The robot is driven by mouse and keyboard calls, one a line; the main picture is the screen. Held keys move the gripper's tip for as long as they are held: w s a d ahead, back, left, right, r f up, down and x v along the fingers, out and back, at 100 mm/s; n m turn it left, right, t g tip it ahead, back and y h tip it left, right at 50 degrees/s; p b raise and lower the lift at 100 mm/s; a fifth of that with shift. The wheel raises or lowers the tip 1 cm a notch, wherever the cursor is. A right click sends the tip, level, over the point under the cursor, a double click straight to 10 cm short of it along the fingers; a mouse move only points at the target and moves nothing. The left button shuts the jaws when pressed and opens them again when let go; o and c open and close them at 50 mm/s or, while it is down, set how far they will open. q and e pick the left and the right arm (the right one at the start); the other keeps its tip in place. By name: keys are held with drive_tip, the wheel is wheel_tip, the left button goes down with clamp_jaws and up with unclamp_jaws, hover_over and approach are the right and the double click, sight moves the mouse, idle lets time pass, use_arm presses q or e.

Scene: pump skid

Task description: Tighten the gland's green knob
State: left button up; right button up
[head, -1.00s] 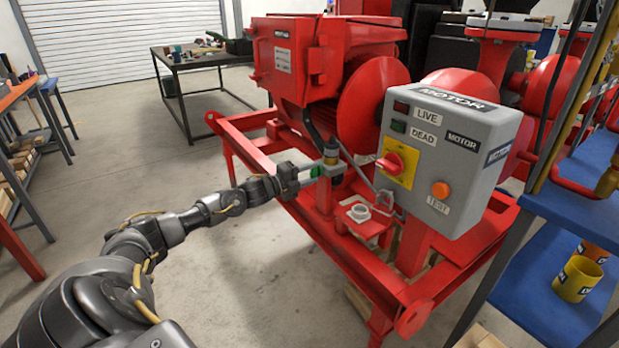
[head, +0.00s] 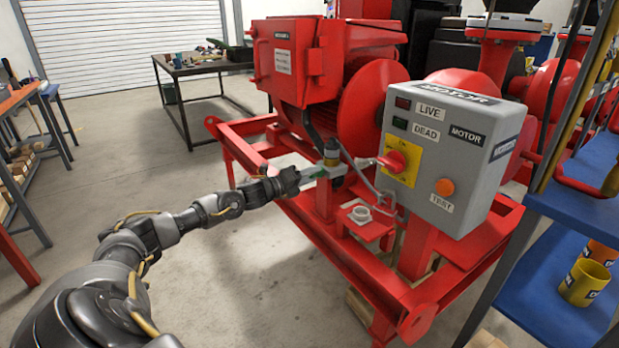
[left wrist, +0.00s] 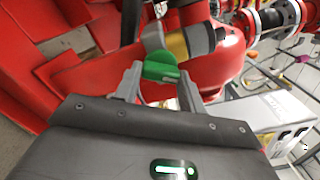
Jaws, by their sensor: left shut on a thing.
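The gland's green knob (left wrist: 160,68) sits between the two grey fingers of my left gripper (left wrist: 158,88) in the left wrist view, and the gripper is shut on it. In the head view only a little green of the knob (head: 321,173) shows beside the fingers of my left gripper (head: 318,172). The gland (head: 333,156), a small grey metal fitting with a yellow band, stands upright just beyond the knob. Its yellow band (left wrist: 177,46) also shows in the left wrist view. My right gripper is not in view.
A grey motor control box (head: 452,160) with a red-and-yellow switch (head: 400,162) stands close right of the gland.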

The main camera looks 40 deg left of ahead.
use_arm(q)
drive_tip(key=shift+d+f, duration=0.1)
drive_tip(key=shift+f, duration=0.05)
drive_tip(key=o, duration=1)
drive_tip(key=shift+s, duration=0.1)
drive_tip(key=shift+p+v, duration=0.45)
drive_tip(key=shift+v, duration=4.9)
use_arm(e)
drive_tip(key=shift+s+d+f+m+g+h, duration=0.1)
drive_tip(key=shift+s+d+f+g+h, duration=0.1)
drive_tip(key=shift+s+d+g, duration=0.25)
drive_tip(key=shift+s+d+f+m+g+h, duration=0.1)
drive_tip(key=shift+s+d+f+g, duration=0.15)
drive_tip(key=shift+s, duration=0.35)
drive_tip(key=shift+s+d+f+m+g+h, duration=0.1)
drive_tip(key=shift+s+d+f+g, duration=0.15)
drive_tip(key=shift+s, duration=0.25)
